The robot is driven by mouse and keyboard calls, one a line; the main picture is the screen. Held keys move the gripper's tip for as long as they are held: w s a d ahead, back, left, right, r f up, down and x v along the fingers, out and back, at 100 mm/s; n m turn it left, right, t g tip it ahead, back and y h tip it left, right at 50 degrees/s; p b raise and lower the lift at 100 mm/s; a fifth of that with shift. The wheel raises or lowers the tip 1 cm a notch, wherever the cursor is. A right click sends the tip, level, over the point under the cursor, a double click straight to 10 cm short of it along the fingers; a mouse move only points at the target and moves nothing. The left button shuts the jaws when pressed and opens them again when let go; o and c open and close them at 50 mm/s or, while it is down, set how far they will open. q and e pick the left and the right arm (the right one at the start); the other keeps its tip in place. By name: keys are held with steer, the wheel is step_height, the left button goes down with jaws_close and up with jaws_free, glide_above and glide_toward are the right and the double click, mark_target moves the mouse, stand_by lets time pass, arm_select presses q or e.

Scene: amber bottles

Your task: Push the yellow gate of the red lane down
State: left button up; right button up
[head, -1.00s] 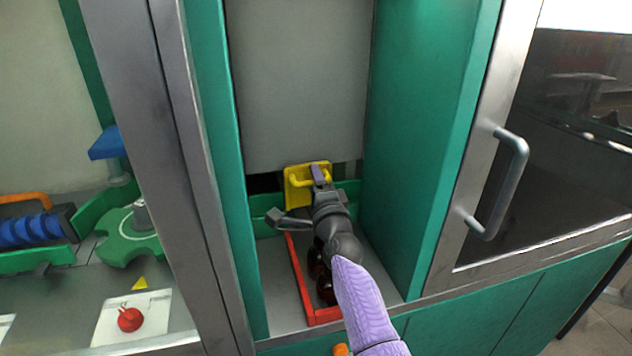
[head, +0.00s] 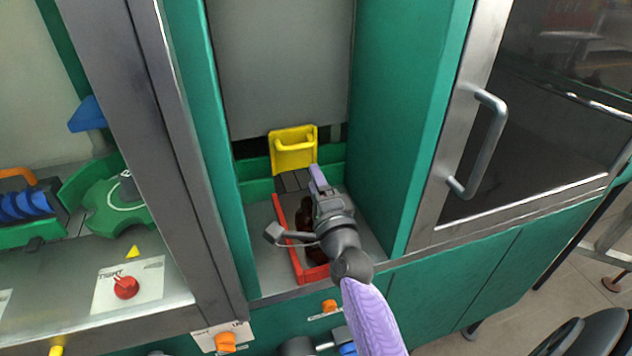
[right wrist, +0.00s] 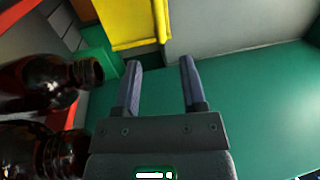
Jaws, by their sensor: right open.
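The yellow gate (head: 293,149) with its handle stands at the back of the red lane (head: 284,232), below a grey panel. In the right wrist view the yellow gate (right wrist: 128,22) is at the top, beyond the fingertips. My right gripper (head: 318,175) is in front of and below the gate's handle in the head view, apart from it. In the right wrist view its two fingers (right wrist: 161,75) are spread with nothing between them. My left gripper is not in view.
A green wall (head: 410,120) bounds the bay on the right, and a metal post (head: 150,150) on the left. A glass door with a handle (head: 480,145) stands further right. A red knob (head: 126,287) and a green star wheel (head: 118,208) are at left.

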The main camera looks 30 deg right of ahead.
mark_target(300, 148)
steer(key=d+r+n+g+y+p, duration=0.35)
steer(key=y+p, duration=0.25)
steer(key=y, duration=0.2)
steer(key=shift+g+h, duration=0.25)
steer(key=shift+h, duration=0.15)
steer(key=b+x, duration=0.6)
steer(key=x, duration=0.3)
steer(key=shift+s+a+f, duration=0.1)
steer(key=shift+f, duration=0.05)
steer(key=shift+w+b, duration=0.55)
steer(key=shift+b, duration=0.05)
steer(key=shift+a, duration=0.1)
steer(key=c, duration=0.7)
jaws_close()
